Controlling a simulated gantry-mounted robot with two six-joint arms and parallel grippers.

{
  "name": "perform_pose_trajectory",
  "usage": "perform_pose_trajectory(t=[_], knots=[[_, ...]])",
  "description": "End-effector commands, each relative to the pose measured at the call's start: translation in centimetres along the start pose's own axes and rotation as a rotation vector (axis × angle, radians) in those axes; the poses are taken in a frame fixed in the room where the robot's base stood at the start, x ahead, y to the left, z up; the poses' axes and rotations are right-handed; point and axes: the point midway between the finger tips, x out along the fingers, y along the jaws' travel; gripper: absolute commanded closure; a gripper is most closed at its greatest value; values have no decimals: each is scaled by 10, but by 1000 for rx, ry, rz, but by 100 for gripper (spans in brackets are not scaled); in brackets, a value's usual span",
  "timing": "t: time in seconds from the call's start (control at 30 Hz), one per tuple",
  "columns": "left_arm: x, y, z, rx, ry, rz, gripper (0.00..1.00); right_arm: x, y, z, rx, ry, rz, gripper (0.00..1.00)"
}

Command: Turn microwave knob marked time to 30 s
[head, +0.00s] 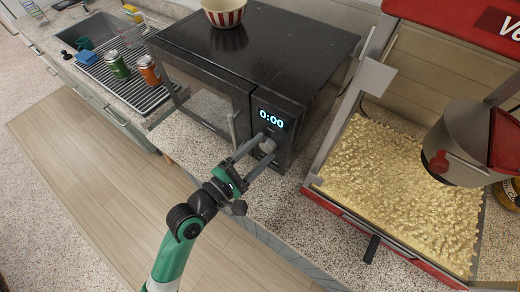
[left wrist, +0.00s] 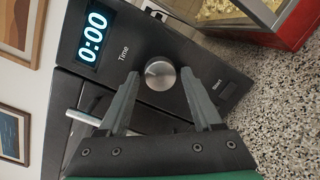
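The black microwave (head: 262,48) stands on the speckled counter, and its display (head: 271,118) reads 0:00. In the left wrist view the display (left wrist: 92,40) also reads 0:00. The round silver knob (left wrist: 159,74) is beside the word Time. My left gripper (head: 258,142) is in front of the control panel. In the left wrist view its two fingers (left wrist: 157,90) are spread, one to each side of the knob with gaps visible. Whether the fingertips reach the knob's depth is unclear. My right gripper is not in view.
A striped red and white bowl (head: 224,12) sits on top of the microwave. A popcorn machine (head: 395,190) with a metal kettle (head: 462,145) stands to the right. The microwave door handle (head: 233,128) is left of the panel. Cans stand on a drying rack (head: 135,88) at left.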

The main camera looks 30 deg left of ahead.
Motion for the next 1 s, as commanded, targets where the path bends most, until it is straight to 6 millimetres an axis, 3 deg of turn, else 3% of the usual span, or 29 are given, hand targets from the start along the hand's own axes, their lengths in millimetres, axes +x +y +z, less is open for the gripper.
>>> perform_pose_trajectory(t=[0.07,0.33,0.67,1.0], knots=[[0,0,0,0,0,0,50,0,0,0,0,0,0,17],[0,0,0,0,0,0,99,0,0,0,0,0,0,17],[0,1,0,36,3,-5,100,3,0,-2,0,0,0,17],[0,2,2,232,17,-26,100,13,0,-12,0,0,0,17]])
